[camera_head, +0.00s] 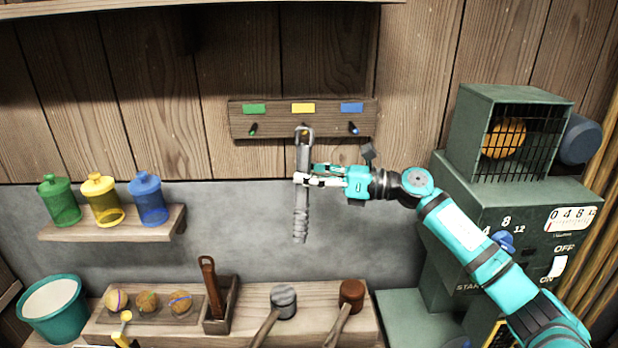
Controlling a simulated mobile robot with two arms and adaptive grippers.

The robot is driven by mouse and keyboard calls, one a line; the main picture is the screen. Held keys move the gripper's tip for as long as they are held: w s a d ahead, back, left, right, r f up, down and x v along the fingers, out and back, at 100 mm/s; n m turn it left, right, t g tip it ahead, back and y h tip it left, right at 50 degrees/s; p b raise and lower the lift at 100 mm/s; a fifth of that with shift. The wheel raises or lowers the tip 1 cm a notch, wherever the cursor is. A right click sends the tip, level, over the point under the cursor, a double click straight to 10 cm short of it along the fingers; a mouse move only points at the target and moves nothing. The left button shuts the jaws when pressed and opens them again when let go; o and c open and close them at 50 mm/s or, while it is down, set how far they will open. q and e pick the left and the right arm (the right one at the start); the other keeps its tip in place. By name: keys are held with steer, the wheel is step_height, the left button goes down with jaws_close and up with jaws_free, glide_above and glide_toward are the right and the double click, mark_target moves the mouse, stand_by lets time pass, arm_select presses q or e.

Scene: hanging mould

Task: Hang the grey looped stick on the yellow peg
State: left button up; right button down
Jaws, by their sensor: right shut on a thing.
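The grey looped stick (302,215) is upright in front of the wall, with its loop at the top. My right gripper (303,180) is shut on it, a little below the loop. A wooden rack (240,121) on the wall carries green, yellow and blue labels, each with a peg below. The yellow peg (305,131), under the yellow label (303,108), shows at the stick's loop. I cannot tell whether the loop is around the peg or just in front of it. My left gripper is not in view.
The green peg (253,128) and blue peg (353,128) look empty. A shelf (110,229) with green, yellow and blue bottles is at left. Below are a workbench (345,295) with mallets and a tool box, and a teal bucket (52,308). A green machine (520,200) stands at right.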

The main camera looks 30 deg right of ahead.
steer(key=shift+w+d+f+b, duration=0.2)
steer(key=shift+w+d+b, duration=0.2)
steer(key=shift+w, duration=0.55)
steer(key=shift+w+d+f+b, duration=0.25)
steer(key=shift+w+d, duration=0.25)
steer(key=shift+w, duration=0.4)
steer(key=shift+w+d+f+b, duration=0.2)
steer(key=shift+w+d+b, duration=0.2)
steer(key=shift+w, duration=0.55)
